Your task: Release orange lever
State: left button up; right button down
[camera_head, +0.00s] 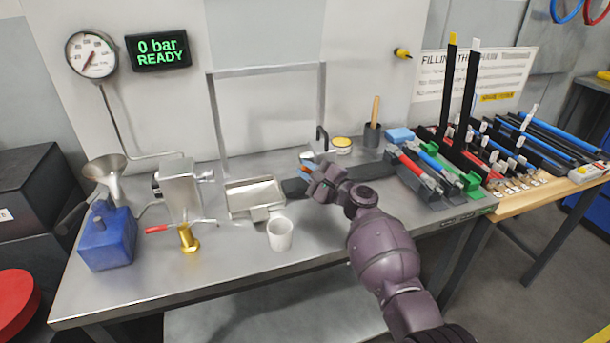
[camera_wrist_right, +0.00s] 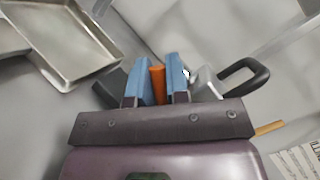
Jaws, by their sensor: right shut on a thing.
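The orange lever (camera_wrist_right: 157,84) shows in the right wrist view as a short orange bar between the two blue fingers of my right gripper (camera_wrist_right: 160,80). The gripper is shut on it. In the head view my right gripper (camera_head: 308,170) is at the back middle of the bench, right of the metal tray (camera_head: 245,213). There the gripper and arm mostly hide the lever. A dark, bent handle (camera_wrist_right: 247,76) stands just right of the fingers in the wrist view. My left gripper is not in view.
A white cup (camera_head: 280,234) stands in front of the tray. A yellow-topped tin (camera_head: 341,144) and a dark holder (camera_head: 372,136) are behind the gripper. A rack with red and blue tools (camera_head: 430,170) is to the right. The front of the bench (camera_head: 220,280) is clear.

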jog(key=c, duration=1.1)
grip_release()
jog(key=shift+d, duration=0.1)
jog(key=p+v, duration=0.1)
jog(key=v, duration=0.9)
jog(key=shift+s+d, duration=0.2)
jog(key=shift+s, duration=0.05)
